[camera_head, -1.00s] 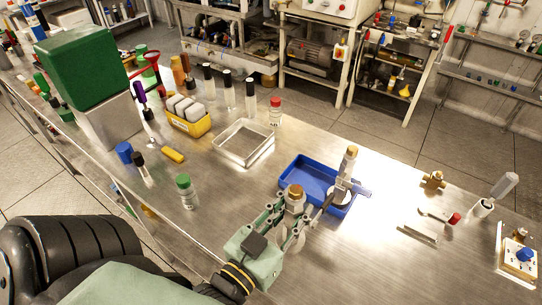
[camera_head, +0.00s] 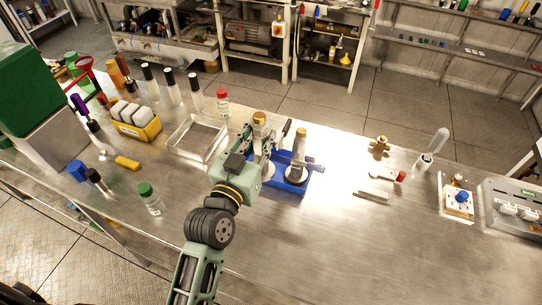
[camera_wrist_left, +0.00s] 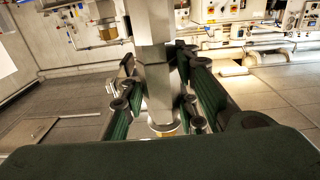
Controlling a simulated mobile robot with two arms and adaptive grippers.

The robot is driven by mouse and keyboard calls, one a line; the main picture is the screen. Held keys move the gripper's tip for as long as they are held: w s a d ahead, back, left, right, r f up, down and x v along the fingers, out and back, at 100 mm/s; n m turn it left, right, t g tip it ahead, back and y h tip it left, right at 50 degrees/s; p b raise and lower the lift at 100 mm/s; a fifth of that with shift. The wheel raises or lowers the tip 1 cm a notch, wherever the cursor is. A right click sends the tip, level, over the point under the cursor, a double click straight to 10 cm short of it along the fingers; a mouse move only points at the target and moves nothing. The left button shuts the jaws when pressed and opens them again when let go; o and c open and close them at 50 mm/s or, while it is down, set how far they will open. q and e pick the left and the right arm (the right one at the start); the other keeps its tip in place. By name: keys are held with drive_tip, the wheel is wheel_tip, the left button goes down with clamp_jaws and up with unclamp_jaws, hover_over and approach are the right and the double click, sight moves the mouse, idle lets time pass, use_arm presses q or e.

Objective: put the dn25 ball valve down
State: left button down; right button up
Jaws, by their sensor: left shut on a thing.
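My left gripper (camera_head: 260,149) is shut on the dn25 ball valve (camera_head: 259,119), a steel body with a brass end, held upright. In the left wrist view the valve's metal body (camera_wrist_left: 154,65) stands between the green fingers, with a brass part at its lower end. In the head view the valve is at the left side of the blue tray (camera_head: 290,188); the gripper hides its lower part, so I cannot tell whether it touches anything. A similar brass-topped piece (camera_head: 299,143) stands at the tray's right part. My right gripper is not in view.
A clear tray (camera_head: 197,138) lies left of the blue tray. A red-capped bottle (camera_head: 222,102) stands behind. A brass fitting (camera_head: 379,146) and a red-tipped part (camera_head: 400,176) lie to the right. The front right of the table (camera_head: 330,240) is bare.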

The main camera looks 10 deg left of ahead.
use_arm(q)
drive_tip(key=w+a+f, duration=0.3)
drive_tip(key=w+f, duration=0.7)
drive_tip(key=shift+w+a+f+p, duration=0.15)
drive_tip(key=shift+w+a+p, duration=0.05)
drive_tip(key=shift+w+p, duration=0.25)
drive_tip(key=shift+s+f, duration=0.1)
drive_tip(key=c, duration=1.8)
unclamp_jaws()
drive_tip(key=shift+f, duration=0.25)
drive_tip(key=o, duration=0.4)
drive_tip(key=shift+s, duration=0.1)
drive_tip(key=shift+s+r, duration=0.1)
drive_tip(key=shift+r, duration=0.05)
